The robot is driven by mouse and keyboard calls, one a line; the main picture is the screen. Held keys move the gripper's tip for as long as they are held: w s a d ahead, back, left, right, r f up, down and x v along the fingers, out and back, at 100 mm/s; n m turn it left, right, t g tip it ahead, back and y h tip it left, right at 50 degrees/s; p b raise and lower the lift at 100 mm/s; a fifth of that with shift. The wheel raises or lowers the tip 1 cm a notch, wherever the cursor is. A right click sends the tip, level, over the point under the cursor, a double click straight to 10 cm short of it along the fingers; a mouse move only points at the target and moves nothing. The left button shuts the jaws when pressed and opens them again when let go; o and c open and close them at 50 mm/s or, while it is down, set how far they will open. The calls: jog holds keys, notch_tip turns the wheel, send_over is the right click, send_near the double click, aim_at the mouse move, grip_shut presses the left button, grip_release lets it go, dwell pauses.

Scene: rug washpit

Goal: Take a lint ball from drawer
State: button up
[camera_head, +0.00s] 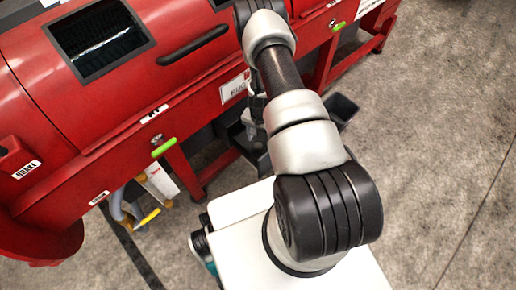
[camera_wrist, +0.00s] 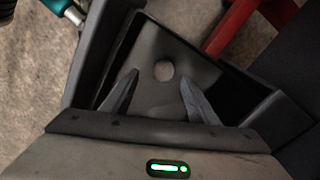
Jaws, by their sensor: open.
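A small pale round lint ball (camera_wrist: 163,70) lies in a dark grey open drawer (camera_wrist: 262,98) in the wrist view. My gripper (camera_wrist: 158,92) is open, with its two dark fingers pointing into the drawer on either side of the ball's line. The ball shows between and beyond the fingertips, with nothing gripping it. In the head view, part of a dark drawer (camera_head: 343,108) shows beside my arm, under the red machine.
A large red machine (camera_head: 105,95) with green-handled parts fills the left and top of the head view. A red leg (camera_wrist: 232,25) stands close beside the drawer in the wrist view. A hose with yellow parts (camera_head: 140,212) lies below the machine. Concrete floor (camera_head: 440,150) is clear at right.

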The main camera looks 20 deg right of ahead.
aim_at(258, 145)
jog(key=shift+w+a+f+b, duration=0.15)
jog(key=shift+f+b, duration=0.4)
jog(key=shift+f, duration=0.85)
jog(key=shift+w+a+f+b, duration=0.1)
jog(key=shift+f+b, duration=0.4)
jog(key=shift+f, duration=0.85)
jog(key=c, duration=1.1)
